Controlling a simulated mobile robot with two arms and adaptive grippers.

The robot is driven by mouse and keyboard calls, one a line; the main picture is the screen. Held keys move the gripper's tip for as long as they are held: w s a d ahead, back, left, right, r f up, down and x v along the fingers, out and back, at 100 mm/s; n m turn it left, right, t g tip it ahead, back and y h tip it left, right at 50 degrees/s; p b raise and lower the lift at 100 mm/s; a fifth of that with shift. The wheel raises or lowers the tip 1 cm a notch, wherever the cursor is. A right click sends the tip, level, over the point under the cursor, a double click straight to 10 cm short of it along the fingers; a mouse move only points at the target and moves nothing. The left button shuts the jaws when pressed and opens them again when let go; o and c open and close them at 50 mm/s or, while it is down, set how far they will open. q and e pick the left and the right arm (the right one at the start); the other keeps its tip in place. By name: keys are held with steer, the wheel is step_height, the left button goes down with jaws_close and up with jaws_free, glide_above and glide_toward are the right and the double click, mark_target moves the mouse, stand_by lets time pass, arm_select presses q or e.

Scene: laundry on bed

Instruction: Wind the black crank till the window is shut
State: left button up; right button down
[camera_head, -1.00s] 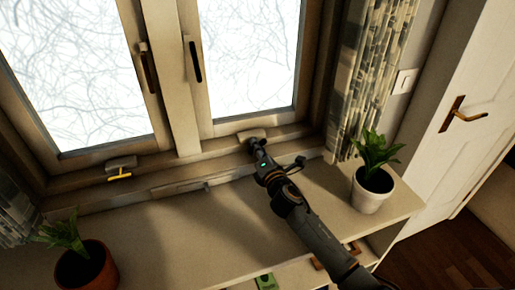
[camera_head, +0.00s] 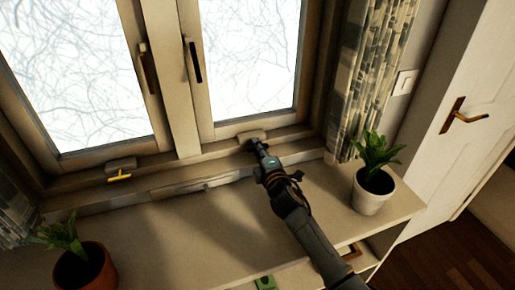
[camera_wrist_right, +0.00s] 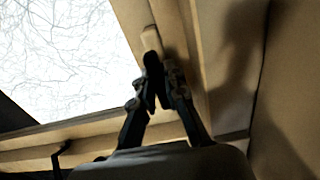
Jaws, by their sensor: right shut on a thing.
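The window (camera_head: 250,60) has two panes in beige frames; the right sash has a black handle (camera_head: 195,60). I cannot tell whether a narrow gap is left at the sash. My right gripper (camera_head: 258,146) is at the beige crank housing (camera_head: 251,135) on the sill below the right pane. It is shut on the black crank, which the fingers mostly hide. In the right wrist view the black crank (camera_wrist_right: 152,62) shows between the fingertips, below the pale housing (camera_wrist_right: 150,38). My left gripper is not in view.
A yellow crank (camera_head: 119,178) sits below the left pane. A white potted plant (camera_head: 372,190) stands right of my right arm, and a brown potted plant (camera_head: 86,268) at the lower left. A patterned curtain (camera_head: 367,80) hangs at right. The middle of the countertop (camera_head: 190,225) is clear.

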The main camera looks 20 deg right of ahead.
stand_by(0.4)
steer(key=c, duration=1.4)
jaws_free()
steer(key=shift+o, duration=0.2)
steer(key=shift+s, duration=0.2)
steer(key=s, duration=1.1)
steer(key=shift+s+d, duration=0.25)
steer(key=shift+s, duration=0.05)
